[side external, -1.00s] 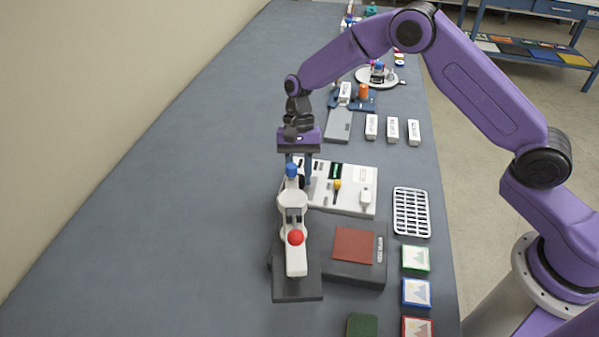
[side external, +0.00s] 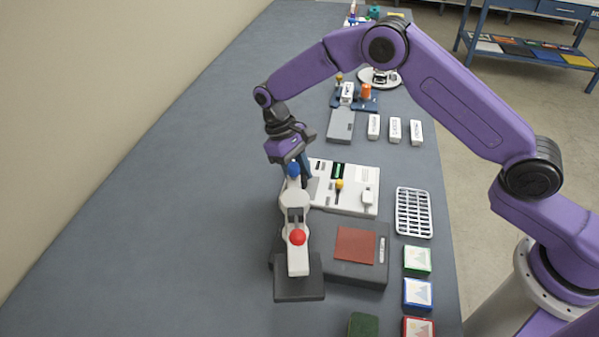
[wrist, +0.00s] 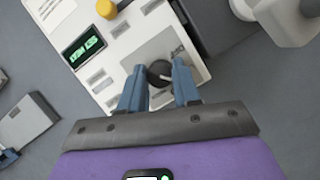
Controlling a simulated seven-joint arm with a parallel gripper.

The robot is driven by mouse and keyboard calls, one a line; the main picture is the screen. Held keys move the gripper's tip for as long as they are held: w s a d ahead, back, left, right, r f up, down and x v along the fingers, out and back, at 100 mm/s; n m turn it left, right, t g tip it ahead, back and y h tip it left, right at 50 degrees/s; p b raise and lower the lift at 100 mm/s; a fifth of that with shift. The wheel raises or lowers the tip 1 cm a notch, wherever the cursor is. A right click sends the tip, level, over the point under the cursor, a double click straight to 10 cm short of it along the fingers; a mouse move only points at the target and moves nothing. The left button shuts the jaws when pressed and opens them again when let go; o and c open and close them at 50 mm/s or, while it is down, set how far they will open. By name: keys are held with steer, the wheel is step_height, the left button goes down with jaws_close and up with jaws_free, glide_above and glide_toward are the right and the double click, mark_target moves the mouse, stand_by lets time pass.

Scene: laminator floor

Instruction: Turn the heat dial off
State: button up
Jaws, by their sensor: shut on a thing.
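The heat dial (wrist: 159,73) is a round black knob with a pale pointer line. It sits on a grey plate on the white control panel (wrist: 150,22), which also shows in the side view (side external: 352,204). My gripper (wrist: 159,85) is shut on the dial, with one blue finger on each side of it. In the side view my gripper (side external: 303,170) is tilted over the panel's left end, and the dial is hidden behind the press arm there. The panel has a lit green display (wrist: 84,50) and a yellow-knobbed lever (side external: 339,185). Dial markings are too small to read.
A white rack (side external: 413,212) is at right. The table's left side is clear.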

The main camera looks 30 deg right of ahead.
steer(key=n+h, duration=0.1)
steer(key=n, duration=0.1)
steer(key=n+t, duration=0.1)
steer(key=n, duration=0.2)
steer(key=shift+a+n+h, duration=0.15)
steer(key=shift+n+h, duration=0.15)
steer(key=shift+h, duration=0.1)
steer(key=n+t, duration=0.1)
steer(key=n, duration=0.1)
steer(key=n+t, duration=0.1)
steer(key=n, duration=0.1)
steer(key=shift+s+n+h, duration=0.15)
steer(key=shift+n+h, duration=0.15)
steer(key=shift+h, duration=0.1)
steer(key=o, duration=1)
steer(key=shift+a+r, duration=0.1)
steer(key=v, duration=1.7)
steer(key=shift+a, duration=0.15)
